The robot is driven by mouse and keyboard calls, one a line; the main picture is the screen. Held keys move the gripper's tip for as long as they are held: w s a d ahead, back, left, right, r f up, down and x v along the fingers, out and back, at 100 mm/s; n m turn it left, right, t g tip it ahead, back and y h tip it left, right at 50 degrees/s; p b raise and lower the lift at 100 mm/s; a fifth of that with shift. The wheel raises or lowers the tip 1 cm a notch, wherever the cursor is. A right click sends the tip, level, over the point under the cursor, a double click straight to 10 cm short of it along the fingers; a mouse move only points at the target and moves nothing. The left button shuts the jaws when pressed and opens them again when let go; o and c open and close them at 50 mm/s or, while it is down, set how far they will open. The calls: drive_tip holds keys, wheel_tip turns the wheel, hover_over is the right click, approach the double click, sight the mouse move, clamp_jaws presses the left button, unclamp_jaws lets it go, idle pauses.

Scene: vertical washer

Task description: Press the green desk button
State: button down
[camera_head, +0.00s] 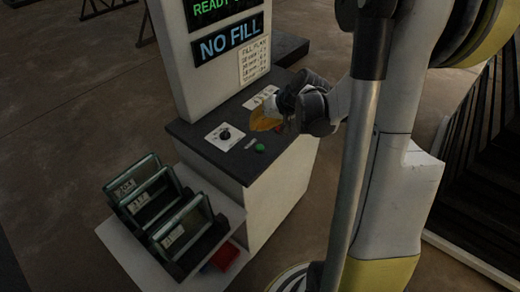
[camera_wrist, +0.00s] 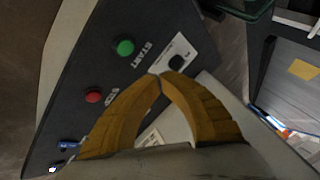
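The green button (camera_head: 260,148) sits near the front right edge of the dark desk top of a pale console. In the wrist view the green button (camera_wrist: 125,47) is round, beside the word START, up and left of my fingertips. My gripper (camera_head: 258,124) hangs at the desk, behind the green button in the head view. Its yellow fingers (camera_wrist: 160,77) meet at the tips, with nothing seen between them. My gripper is apart from the button in the picture; its exact height over the desk cannot be told.
A red button (camera_wrist: 94,95) lies beside the green one. A black knob (camera_head: 225,134) on a white plate is to the left. An upright panel (camera_head: 230,46) reads NO FILL. A rack of dark framed plates (camera_head: 158,205) stands on a lower shelf at front left.

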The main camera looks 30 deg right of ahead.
sight(257, 146)
drive_tip(key=shift+f+b, duration=2.15)
drive_tip(key=shift+f, duration=0.95)
drive_tip(key=shift+f+b, duration=0.45)
drive_tip(key=shift+b, duration=0.05)
drive_tip(key=shift+f+b, duration=0.5)
drive_tip(key=shift+r, duration=0.1)
drive_tip(key=shift+r+p, duration=0.7)
drive_tip(key=shift+r, duration=0.15)
drive_tip(key=shift+r+p, duration=1.85)
drive_tip(key=shift+r, duration=0.7)
